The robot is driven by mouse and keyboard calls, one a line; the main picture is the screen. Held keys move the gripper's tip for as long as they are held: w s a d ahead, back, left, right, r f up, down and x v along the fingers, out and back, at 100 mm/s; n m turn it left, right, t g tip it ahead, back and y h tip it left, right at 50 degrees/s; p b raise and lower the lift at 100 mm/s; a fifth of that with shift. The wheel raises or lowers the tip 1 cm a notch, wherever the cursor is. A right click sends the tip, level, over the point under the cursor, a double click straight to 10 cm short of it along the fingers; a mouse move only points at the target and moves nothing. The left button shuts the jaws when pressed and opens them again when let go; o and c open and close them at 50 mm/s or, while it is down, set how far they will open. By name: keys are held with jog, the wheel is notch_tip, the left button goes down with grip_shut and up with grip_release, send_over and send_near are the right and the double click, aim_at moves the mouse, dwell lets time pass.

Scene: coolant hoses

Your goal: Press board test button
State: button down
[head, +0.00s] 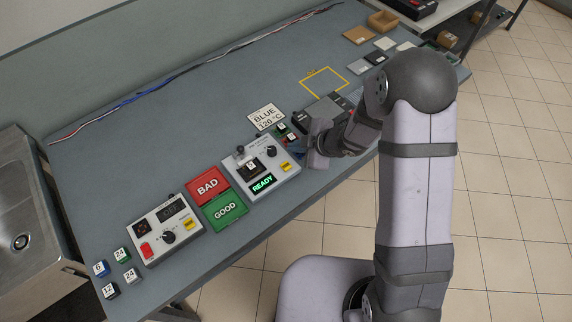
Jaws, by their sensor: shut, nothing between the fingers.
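The board tester (262,185) is a pale box with a lit green READY display. On its top are a dark socket with a small numbered block (251,168), a black knob (271,151), a lever (240,151) and a yellow label or button (286,167). Which part is the test button is too small to tell. My gripper (306,145) is shut and empty, just right of the tester's far right corner. My wrist hides part of it, and its fingertips are hard to make out.
Red BAD (206,186) and green GOOD (225,210) trays adjoin the tester's left. A second box (165,228) reads OFF. Small numbered blocks (124,255) lie at the front left, others (281,129) beside my gripper. A BLUE 120 °C card (266,118) lies behind.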

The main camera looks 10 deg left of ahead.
aim_at(289, 168)
jog(key=shift+a+r+n+y, duration=0.5)
jog(key=shift+a+r+y, duration=0.1)
jog(key=shift+a+r, duration=0.2)
jog(key=shift+f, duration=0.15)
notch_tip(289, 168, down, 9)
jog(key=b, duration=0.8)
dwell(1.8)
jog(key=shift+f+b, duration=0.3)
jog(key=shift+b, duration=0.1)
jog(key=shift+f+b, duration=0.35)
jog(key=shift+f, duration=0.1)
dwell(0.6)
jog(key=shift+r, duration=0.2)
jog(key=shift+r+p, duration=0.7)
jog(key=shift+p, duration=0.2)
